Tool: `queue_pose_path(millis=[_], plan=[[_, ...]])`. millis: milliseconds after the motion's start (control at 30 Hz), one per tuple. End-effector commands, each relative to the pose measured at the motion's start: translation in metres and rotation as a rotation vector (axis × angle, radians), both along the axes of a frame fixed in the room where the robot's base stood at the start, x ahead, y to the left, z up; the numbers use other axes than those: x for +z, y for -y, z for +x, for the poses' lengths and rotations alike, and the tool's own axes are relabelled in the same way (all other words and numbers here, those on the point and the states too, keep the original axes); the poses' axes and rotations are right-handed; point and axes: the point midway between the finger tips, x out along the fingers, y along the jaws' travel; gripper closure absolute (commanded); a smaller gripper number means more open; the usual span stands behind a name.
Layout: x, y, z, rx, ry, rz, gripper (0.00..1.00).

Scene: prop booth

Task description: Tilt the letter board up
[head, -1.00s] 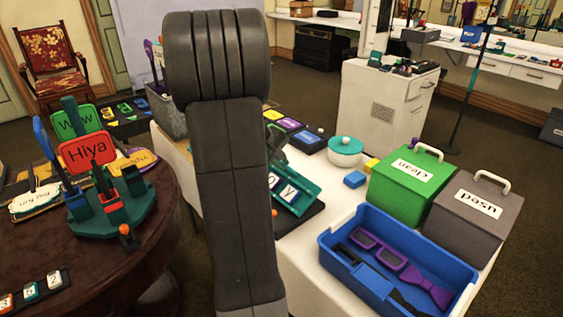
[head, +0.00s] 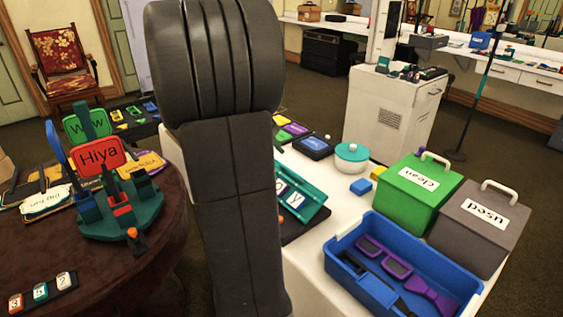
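The letter board (head: 310,203) is a teal panel with white letter tiles, two of them showing and reading like "o" and "y". It lies on a dark base on the white table, just right of my dark arm link. The link hides its left part. The panel looks slanted, but I cannot tell how far it is tilted. An orange knob shows at the base's front edge. My gripper is hidden, and no fingers show.
A round table (head: 100,265) with signs is on the left.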

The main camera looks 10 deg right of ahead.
Motion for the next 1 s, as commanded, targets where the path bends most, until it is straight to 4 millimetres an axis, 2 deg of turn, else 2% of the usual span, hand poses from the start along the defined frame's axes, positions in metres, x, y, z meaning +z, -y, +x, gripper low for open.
queue_pose_path(millis=[33, 133, 400, 767, 1000], plan=[[0.011, -0.006, -0.003, 0.003, 0.002, 0.0, 0.68], [0.023, -0.013, -0.008, 0.003, 0.002, 0.0, 0.68], [0.036, -0.021, -0.014, 0.0, -0.002, 0.0, 0.68], [0.033, -0.019, -0.013, -0.001, -0.002, 0.0, 0.68], [0.005, -0.003, -0.003, -0.004, -0.003, -0.002, 0.68]])
